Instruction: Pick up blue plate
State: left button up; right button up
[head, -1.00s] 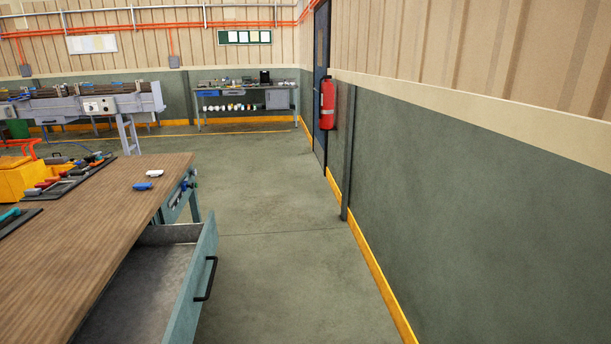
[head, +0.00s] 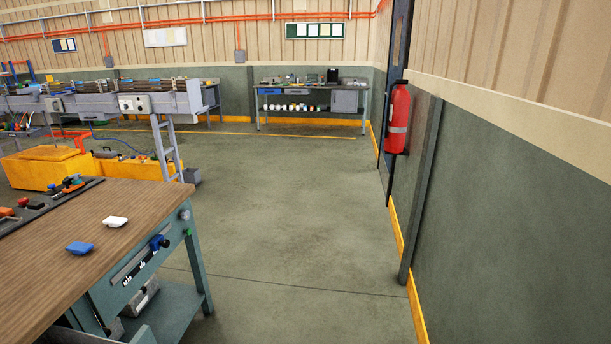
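A small blue plate (head: 80,248) lies flat on the wooden tabletop of the workbench (head: 60,289), near its right end. A small white piece (head: 115,222) lies a little behind it and to the right, apart from it. Neither of my grippers shows in the head view.
A tray of tools (head: 48,204) lies on the bench's far left part. Yellow cases (head: 48,167) stand behind the bench. A long grey machine (head: 150,101) and another workbench (head: 311,97) stand farther back. Open floor (head: 280,215) lies between the bench and the right wall with its fire extinguisher (head: 397,120).

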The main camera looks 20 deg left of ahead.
aim_at(78, 247)
jog(key=i, duration=1)
jog(key=u, duration=2.3)
jog(key=i, duration=0.4)
